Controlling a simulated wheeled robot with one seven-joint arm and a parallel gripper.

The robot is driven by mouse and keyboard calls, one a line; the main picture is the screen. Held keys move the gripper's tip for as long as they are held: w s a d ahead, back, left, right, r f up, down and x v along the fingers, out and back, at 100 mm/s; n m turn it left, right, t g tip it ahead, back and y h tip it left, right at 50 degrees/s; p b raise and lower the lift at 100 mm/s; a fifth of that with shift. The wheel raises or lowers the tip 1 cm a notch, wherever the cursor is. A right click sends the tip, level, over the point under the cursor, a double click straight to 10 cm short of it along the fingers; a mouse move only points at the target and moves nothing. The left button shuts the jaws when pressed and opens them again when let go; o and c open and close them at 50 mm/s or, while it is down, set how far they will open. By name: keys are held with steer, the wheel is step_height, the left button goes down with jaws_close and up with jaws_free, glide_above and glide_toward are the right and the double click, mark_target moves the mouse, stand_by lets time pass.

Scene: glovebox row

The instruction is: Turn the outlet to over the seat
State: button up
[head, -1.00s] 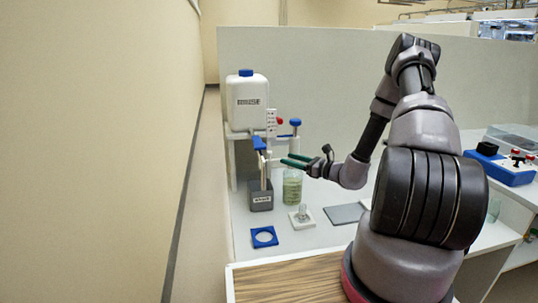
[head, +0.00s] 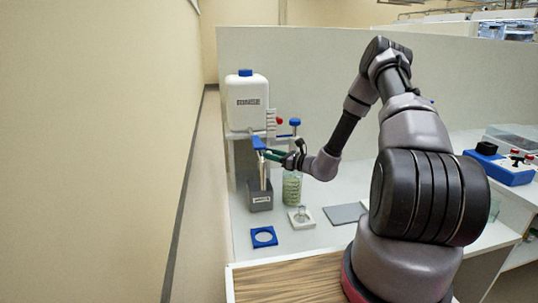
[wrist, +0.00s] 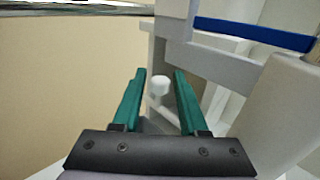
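A white tank with a blue cap (head: 246,100) stands at the back left of the bench. A blue outlet arm (head: 259,144) projects forward below it, with a thin pale tube hanging over a grey labelled container (head: 260,200). A blue square plate with a round pale centre (head: 264,237), which looks like the seat, lies on the bench in front. My gripper (head: 271,155) is beside the outlet, on its right. In the wrist view its green fingers (wrist: 155,90) are apart, with a white rounded knob (wrist: 160,86) showing between or beyond them. I cannot tell any contact.
A glass jar with greenish contents (head: 292,187) stands below my gripper. A white square base with a small clear piece (head: 301,217) and a grey flat pad (head: 345,213) lie to the right. Red (head: 279,121) and blue (head: 295,122) knobs are near the tank. A wall bounds the left.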

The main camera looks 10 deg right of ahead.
jaws_close()
stand_by(1.2)
